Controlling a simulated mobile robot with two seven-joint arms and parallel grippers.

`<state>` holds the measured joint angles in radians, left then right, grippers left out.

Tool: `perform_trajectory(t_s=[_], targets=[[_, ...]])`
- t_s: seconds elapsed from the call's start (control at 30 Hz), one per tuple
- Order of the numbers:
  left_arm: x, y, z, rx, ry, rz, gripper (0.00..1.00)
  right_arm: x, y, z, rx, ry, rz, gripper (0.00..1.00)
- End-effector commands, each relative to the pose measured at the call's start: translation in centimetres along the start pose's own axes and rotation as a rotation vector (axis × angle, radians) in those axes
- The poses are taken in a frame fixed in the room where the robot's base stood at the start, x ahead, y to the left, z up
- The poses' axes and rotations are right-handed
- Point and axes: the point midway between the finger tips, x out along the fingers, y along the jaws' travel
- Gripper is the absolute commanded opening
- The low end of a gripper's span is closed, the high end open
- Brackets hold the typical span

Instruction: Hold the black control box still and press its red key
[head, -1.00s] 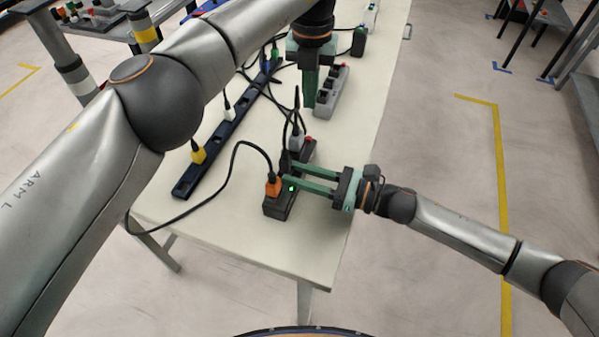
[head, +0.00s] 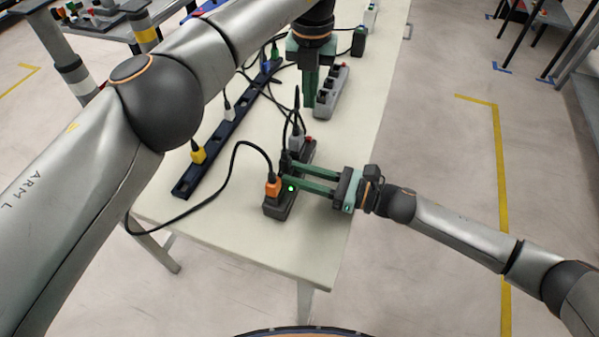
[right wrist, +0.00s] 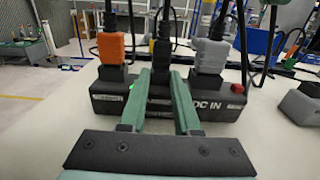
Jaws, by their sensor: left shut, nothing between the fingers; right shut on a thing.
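The black control box (head: 277,207) lies on the table, with an orange plug (head: 273,186), a black plug (right wrist: 160,82) and a grey plug (head: 296,141) on top. Its red key (head: 308,139) is at the far end. A green light glows on the box. My right gripper (head: 291,173) comes in from the right, shut on the black plug in the middle of the box; its fingers also show in the right wrist view (right wrist: 163,95). My left gripper (head: 308,106) is shut and empty, pointing down beyond the red key and apart from it in the head view.
A grey power strip (head: 331,92) lies just beyond the box, near my left gripper. A long dark blue strip (head: 215,141) lies to the left. Black cables loop over the table (head: 235,240). The near part of the table is clear.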

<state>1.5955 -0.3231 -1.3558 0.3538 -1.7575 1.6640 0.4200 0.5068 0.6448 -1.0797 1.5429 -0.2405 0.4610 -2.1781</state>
Motion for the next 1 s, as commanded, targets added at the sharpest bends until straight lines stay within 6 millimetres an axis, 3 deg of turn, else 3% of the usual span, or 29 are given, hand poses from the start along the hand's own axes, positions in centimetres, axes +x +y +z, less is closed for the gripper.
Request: perform_trajectory(t_s=[0.37,0.47,0.7,1.0], targets=[[-0.3,0.1,0.2,0.08,-0.028,0.04,0.0,0.0,-0.1,0.0,0.0,0.001,-0.002,0.0],[-0.8,0.2,0.6,0.223,-0.07,0.112,0.0,0.0,-0.1,0.0,0.0,0.001,-0.001,0.0],[-1.8,0.3,1.2,0.746,-0.161,0.396,0.0,0.0,-0.1,0.0,0.0,0.001,-0.001,0.0],[-1.7,-0.4,0.4,1.373,-0.143,0.747,0.0,0.0,-0.1,0.0,0.0,0.001,-0.001,0.0]])
